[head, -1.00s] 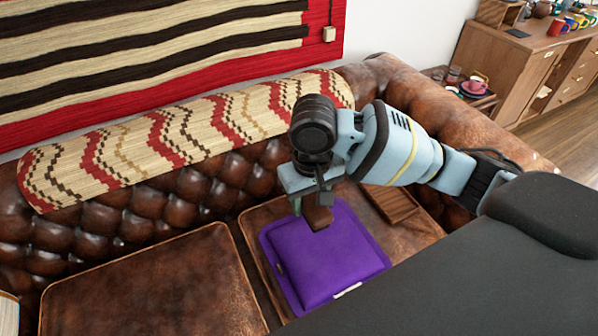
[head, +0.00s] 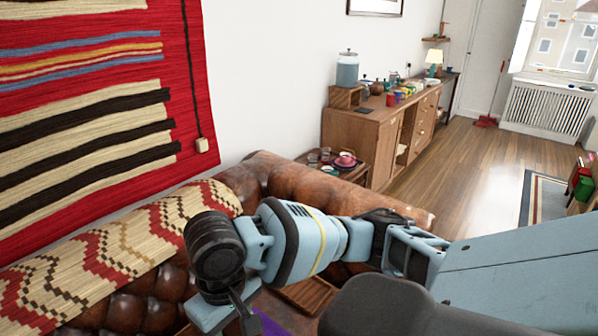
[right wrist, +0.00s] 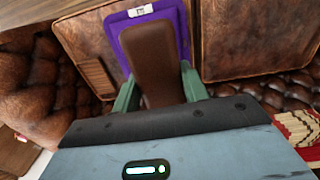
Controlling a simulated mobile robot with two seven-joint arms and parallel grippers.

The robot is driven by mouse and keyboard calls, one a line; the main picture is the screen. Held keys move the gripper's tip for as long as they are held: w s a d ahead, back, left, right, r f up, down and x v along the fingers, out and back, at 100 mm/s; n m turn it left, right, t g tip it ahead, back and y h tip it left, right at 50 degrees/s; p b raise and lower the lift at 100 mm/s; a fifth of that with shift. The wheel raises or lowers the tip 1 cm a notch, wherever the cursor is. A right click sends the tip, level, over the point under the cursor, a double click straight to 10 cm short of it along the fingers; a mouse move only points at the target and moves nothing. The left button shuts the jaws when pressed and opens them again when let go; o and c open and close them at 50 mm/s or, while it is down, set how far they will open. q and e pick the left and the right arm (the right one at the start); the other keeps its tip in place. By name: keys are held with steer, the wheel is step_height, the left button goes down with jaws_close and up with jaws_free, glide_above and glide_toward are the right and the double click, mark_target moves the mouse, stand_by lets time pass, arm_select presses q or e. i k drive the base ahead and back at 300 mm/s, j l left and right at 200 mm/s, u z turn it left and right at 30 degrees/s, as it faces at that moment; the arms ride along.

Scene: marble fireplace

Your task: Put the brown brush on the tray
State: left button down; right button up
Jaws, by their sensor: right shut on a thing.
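The brown brush (right wrist: 150,50) is between the green fingers of my right gripper (right wrist: 160,88) in the right wrist view. In the head view my right gripper (head: 240,316) is at the bottom edge, partly cut off. A brown slatted wooden tray (right wrist: 98,77) lies on the sofa seat, left of the brush in the right wrist view and apart from it. The tray shows partly in the head view (head: 310,295), below my right arm. My left gripper is not in view.
The tufted backrest (head: 122,308) and a patterned roll (head: 130,245) are behind. A side table with a pink cup (head: 345,158) and a wooden sideboard (head: 360,145) stand beyond the sofa arm.

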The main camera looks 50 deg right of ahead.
mark_target(305, 290)
steer(key=l+u, duration=0.15)
steer(key=l, duration=0.65)
steer(key=l+u, duration=0.15)
steer(key=l, duration=0.65)
steer(key=k+l+u, duration=0.15)
steer(key=l, duration=0.65)
